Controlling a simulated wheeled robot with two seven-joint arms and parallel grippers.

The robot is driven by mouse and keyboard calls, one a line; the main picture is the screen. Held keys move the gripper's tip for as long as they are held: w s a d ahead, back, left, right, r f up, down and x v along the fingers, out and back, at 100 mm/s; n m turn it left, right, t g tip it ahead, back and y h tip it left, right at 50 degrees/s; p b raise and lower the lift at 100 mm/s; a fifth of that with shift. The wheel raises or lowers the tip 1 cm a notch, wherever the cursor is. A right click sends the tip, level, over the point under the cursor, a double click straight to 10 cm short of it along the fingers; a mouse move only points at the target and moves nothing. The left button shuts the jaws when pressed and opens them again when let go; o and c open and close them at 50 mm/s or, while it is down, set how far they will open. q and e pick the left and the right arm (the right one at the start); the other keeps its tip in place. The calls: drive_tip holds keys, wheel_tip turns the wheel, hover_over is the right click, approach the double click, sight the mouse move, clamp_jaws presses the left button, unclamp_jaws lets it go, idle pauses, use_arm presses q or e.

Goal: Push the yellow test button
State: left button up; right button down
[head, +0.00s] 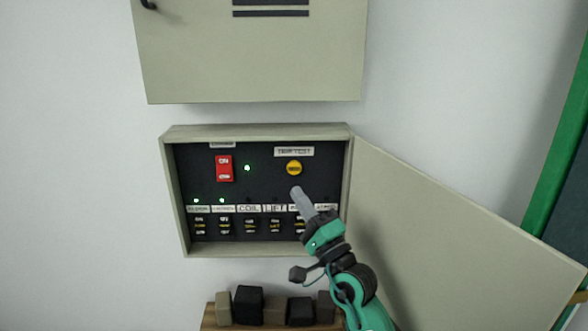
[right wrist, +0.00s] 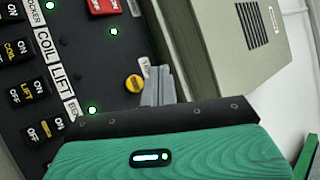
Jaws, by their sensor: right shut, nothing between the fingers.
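The round yellow test button (head: 294,168) sits at the upper right of the dark panel, under a white label. It also shows in the right wrist view (right wrist: 134,83), just left of my fingertips. My right gripper (head: 296,191) is shut and empty, its grey fingers pointing up at the panel. In the head view the fingertips are a little below the button. In the right wrist view the fingers (right wrist: 158,86) overlap the edge of the button's label. I cannot tell how far the tips are from the panel, but I see no contact with the button. My left gripper is not in view.
The panel box (head: 171,200) has its door (head: 440,210) swung open to the right. A red switch (head: 224,168) is left of the button, and a row of labelled switches (head: 250,226) runs below. A closed cabinet (head: 250,60) hangs above. Dark blocks (head: 249,304) stand on a wooden shelf below.

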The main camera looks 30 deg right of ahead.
drive_tip(key=b, duration=0.2)
approach(290, 164)
wheel_tip(290, 164, up, 3)
drive_tip(key=w+a, duration=0.2)
drive_tip(key=shift+w+d+r, duration=0.15)
drive_tip(key=shift+w+d, duration=0.35)
drive_tip(key=shift+w, duration=0.4)
idle(1.3)
drive_tip(key=shift+w+d, duration=0.2)
drive_tip(key=shift+w, duration=0.15)
drive_tip(key=shift+w+d+b, duration=0.25)
drive_tip(key=shift+w+b, duration=0.1)
drive_tip(key=shift+b, duration=0.15)
idle(0.5)
drive_tip(key=shift+s, duration=0.1)
drive_tip(key=shift+s+a, duration=0.45)
drive_tip(key=shift+s, duration=0.2)
